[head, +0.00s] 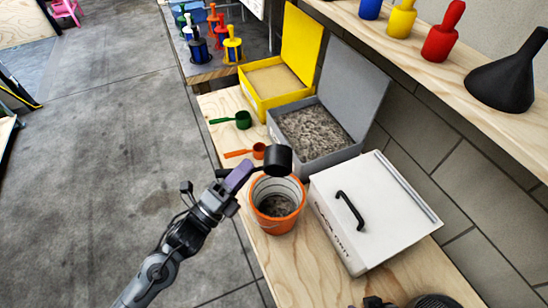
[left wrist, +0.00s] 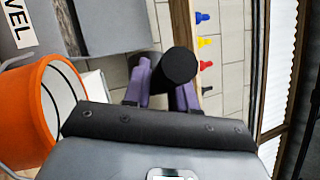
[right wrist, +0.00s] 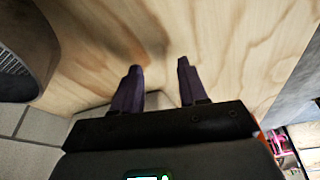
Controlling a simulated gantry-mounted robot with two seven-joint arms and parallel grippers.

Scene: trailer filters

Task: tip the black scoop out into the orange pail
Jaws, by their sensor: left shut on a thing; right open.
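The black scoop (head: 279,160) is in my left gripper (head: 240,176), which is shut on its handle. In the head view its cup is above the far rim of the orange pail (head: 265,222). I cannot tell how far the cup is tilted or whether anything is in it. The pail stands on the wooden bench, with grey gravel-like material inside. In the left wrist view the scoop's dark cup (left wrist: 180,66) shows beyond the purple fingers, and the pail (left wrist: 28,115) is at left. My right gripper (right wrist: 157,85) is open and empty over bare wood.
A white lidded box (head: 365,215) stands right of the pail. Behind are a grey open bin (head: 315,165) of gravel and a yellow open bin (head: 262,105) of sand-like material. An orange scoop (head: 258,151) and a green scoop (head: 243,119) lie on the bench (head: 305,262).

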